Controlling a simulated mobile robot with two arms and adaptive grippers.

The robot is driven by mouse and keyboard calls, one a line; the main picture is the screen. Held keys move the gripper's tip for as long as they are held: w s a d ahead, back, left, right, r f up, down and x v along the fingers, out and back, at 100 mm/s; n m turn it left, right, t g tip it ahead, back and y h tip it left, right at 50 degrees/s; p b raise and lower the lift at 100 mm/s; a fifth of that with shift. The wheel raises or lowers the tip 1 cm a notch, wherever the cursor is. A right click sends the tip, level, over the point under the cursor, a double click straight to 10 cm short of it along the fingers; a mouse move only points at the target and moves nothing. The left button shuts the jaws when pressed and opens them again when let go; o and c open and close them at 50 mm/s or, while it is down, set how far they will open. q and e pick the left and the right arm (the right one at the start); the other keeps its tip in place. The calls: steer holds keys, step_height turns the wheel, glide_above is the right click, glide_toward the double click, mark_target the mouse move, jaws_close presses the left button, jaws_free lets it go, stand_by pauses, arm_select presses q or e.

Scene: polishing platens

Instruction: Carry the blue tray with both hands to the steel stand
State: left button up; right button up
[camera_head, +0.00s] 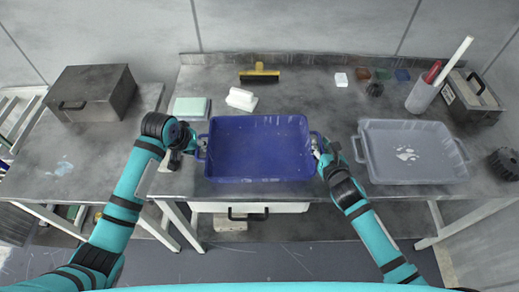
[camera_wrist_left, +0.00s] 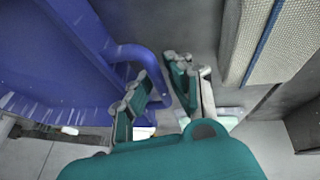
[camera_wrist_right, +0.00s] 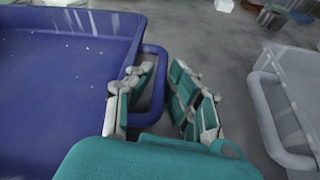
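The blue tray (camera_head: 258,134) is empty and sits level at the front of the metal worktable (camera_head: 335,185). My left gripper (camera_head: 193,150) is at its left handle. In the left wrist view, the open fingers (camera_wrist_left: 160,72) stand on either side of the handle bar (camera_wrist_left: 150,60), with a gap. My right gripper (camera_head: 320,150) is at the right handle. In the right wrist view, its open fingers (camera_wrist_right: 166,70) also straddle the handle (camera_wrist_right: 155,105) with a gap. I cannot tell for certain which surface is the steel stand; a separate metal-topped table (camera_head: 60,165) is at the left.
A grey box (camera_head: 92,92) is on the left table. A grey tray (camera_head: 412,150) stands to the right of my right gripper. Green-white pads (camera_head: 191,108), a white block (camera_head: 241,99) and a brush (camera_head: 259,74) are behind the blue tray. A drawer (camera_head: 248,207) is below.

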arm_select(q)
jaws_close()
arm_select(e)
jaws_close()
arm_select(q)
steer(key=shift+r, duration=0.1)
